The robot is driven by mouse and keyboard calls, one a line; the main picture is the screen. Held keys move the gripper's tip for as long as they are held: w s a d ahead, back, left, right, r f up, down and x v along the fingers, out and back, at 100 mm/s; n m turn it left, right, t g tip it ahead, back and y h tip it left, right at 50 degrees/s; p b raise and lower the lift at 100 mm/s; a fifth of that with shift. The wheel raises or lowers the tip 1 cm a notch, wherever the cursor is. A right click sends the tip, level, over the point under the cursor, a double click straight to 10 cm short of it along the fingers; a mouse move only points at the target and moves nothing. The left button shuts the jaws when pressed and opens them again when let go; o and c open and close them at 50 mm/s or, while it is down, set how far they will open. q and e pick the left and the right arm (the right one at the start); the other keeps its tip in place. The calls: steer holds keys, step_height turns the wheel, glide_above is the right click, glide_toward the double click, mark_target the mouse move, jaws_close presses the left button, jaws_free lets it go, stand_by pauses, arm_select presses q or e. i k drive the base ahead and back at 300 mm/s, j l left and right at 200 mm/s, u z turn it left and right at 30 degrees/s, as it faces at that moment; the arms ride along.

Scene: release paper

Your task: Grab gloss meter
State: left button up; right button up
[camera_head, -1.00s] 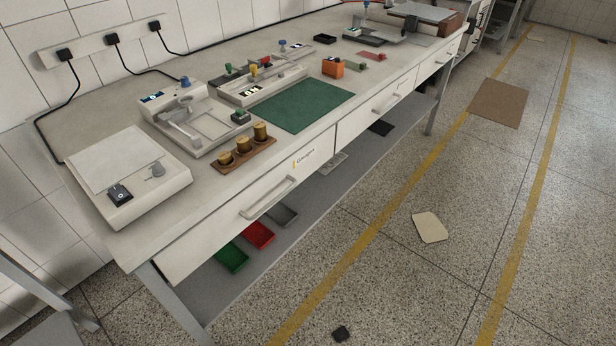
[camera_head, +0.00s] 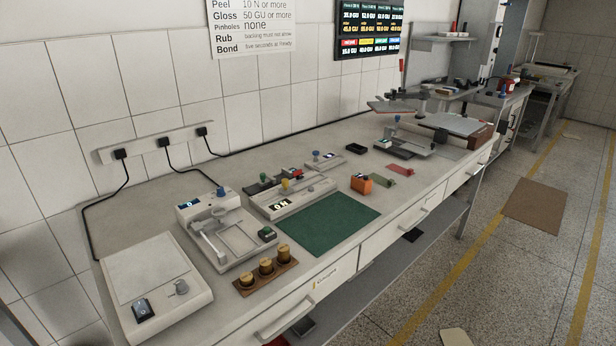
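A small orange block-shaped device (camera_head: 361,184), which may be the gloss meter, stands on the white bench (camera_head: 352,243) just beyond the far right corner of a green mat (camera_head: 327,222). No label on it is readable, so I cannot be sure what it is. Neither of my grippers is in view.
A flat white device (camera_head: 150,285), a grey press-like instrument (camera_head: 222,235), brass weights in a wooden holder (camera_head: 266,268) and a peel-tester-like unit (camera_head: 290,194) crowd the left half. A black tray (camera_head: 356,148) lies behind the orange device.

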mark_target(357, 184)
steer(key=i+l+u, duration=0.25)
steer(key=l, duration=0.4)
steer(key=i+l+u, duration=0.15)
steer(key=l, duration=0.25)
steer(key=i+l+u, duration=0.25)
steer(key=i+l, duration=0.15)
steer(key=l, duration=0.35)
